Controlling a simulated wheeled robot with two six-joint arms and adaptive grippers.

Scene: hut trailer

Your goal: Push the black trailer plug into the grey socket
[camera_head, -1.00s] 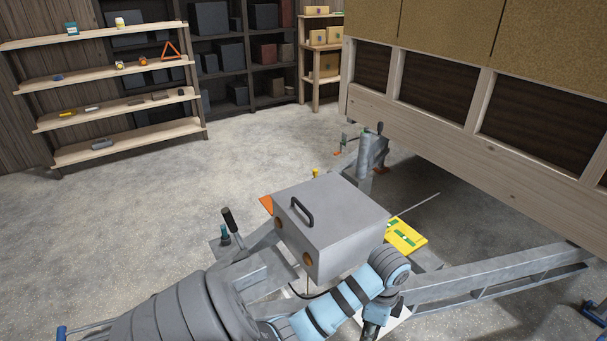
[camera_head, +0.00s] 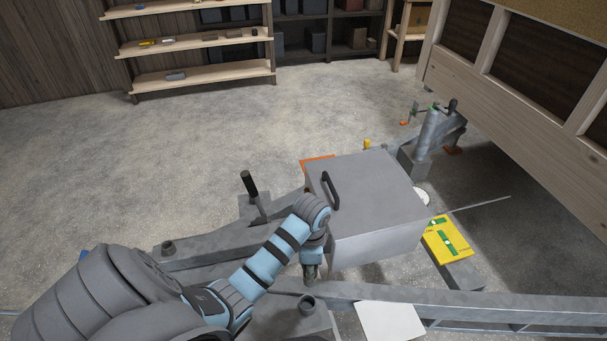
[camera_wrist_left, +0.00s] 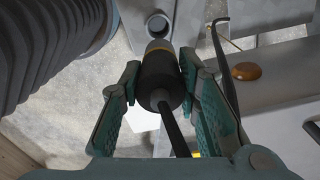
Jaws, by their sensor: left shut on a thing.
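My left gripper (camera_head: 311,272) points down in front of the grey box in the head view; the box is beside the arm. In the left wrist view the fingers (camera_wrist_left: 160,100) are shut on the black trailer plug (camera_wrist_left: 159,78). The plug has a yellow ring and a grey front end, and a black cable trails from its back. A grey round opening with a dark hole (camera_wrist_left: 158,24), which looks like the socket, lies just beyond the plug's front end. I cannot tell whether they touch. The plug cannot be made out in the head view. My right gripper is not in view.
The grey box (camera_head: 368,190) with a black handle stands on the trailer frame. A lever (camera_head: 251,187) rises to its left. Open floor (camera_head: 200,135) spreads behind, before shelves (camera_head: 200,75).

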